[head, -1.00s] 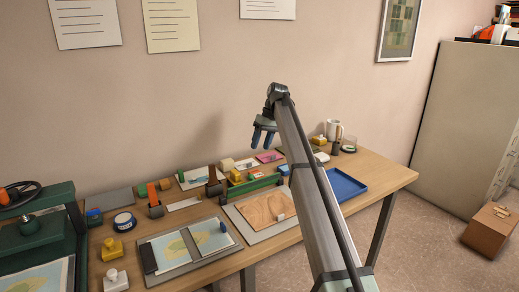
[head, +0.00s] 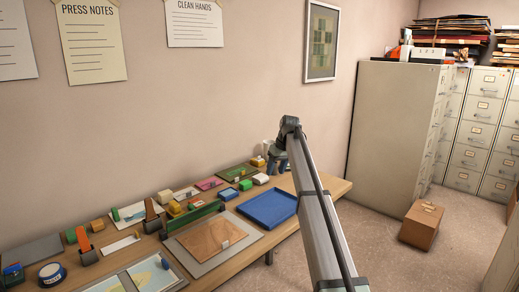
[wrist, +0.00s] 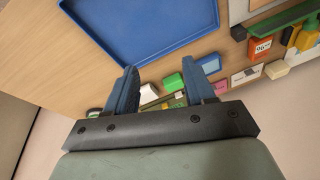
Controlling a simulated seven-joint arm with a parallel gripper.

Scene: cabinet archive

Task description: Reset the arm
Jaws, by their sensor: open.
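My gripper (head: 277,158) is raised above the right end of the wooden bench (head: 336,187), with blue fingers pointing down. In the wrist view my gripper (wrist: 160,92) has its two blue fingers spread apart with nothing held between them. My arm rises from the bottom of the head view up to the gripper. The blue tray (head: 268,208) lies on the bench below and appears empty; it also shows in the wrist view (wrist: 135,55).
Small blocks, stamps and cards line the back of the bench. A framed print (head: 322,40) hangs on the wall. A tall cabinet (head: 395,125) and a brown box (head: 421,224) stand to the right. Floor between bench and box is clear.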

